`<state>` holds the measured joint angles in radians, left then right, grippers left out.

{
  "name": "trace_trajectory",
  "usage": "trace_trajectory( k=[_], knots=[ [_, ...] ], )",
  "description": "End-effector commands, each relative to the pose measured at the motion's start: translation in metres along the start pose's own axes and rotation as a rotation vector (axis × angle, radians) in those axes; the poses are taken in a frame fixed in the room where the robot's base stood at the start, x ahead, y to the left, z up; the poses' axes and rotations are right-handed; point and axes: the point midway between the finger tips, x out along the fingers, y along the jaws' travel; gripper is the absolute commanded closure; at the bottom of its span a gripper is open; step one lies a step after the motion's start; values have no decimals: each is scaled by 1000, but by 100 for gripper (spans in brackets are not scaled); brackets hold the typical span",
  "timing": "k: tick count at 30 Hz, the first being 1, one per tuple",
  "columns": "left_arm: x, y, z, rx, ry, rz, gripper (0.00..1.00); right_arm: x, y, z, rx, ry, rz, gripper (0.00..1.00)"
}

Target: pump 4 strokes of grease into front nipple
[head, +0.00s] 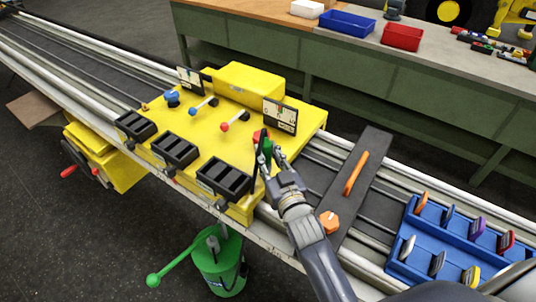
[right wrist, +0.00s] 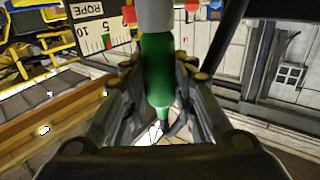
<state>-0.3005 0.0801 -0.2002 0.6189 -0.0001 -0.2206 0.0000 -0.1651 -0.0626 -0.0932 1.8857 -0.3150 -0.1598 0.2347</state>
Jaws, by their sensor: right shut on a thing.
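My right gripper (head: 271,168) is shut on a green grease coupler (head: 265,149) at the right end of the yellow carriage. In the right wrist view my right gripper (right wrist: 160,85) has its fingers on both sides of the green coupler (right wrist: 157,65), with a grey cylindrical part above it. A black hose (head: 254,182) runs down beside the gripper. The green grease pump (head: 222,270) stands on the floor below, its lever ending in a green ball (head: 152,281) at the left. I cannot make out the front nipple; whether the coupler sits on it is unclear. My left gripper is not in view.
The yellow carriage (head: 190,140) bears black trays, levers and scale plates. To the right are a dark plate (head: 375,150) with an orange bar (head: 356,173) and orange knob (head: 329,222), then a blue rack (head: 440,238). A green workbench (head: 350,75) stands behind.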

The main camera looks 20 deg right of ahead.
Motion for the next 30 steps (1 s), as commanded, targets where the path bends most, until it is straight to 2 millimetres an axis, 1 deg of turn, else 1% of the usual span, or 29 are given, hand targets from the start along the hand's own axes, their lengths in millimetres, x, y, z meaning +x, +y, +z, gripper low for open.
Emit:
trace_trajectory(
  k=[14, 15, 17, 26, 30],
  knots=[
    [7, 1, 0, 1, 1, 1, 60, 0, 0, 10, 1, 2, 0, 100],
    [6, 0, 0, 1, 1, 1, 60, 0, 0, 8, 1, 2, 0, 66],
    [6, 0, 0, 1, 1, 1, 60, 0, 0, 8, 1, 2, 0, 52],
    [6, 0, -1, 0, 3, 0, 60, 0, 0, 10, 0, -1, 0, 51],
    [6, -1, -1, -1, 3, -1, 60, 0, 0, 2, 0, 1, 0, 51]
  ],
)
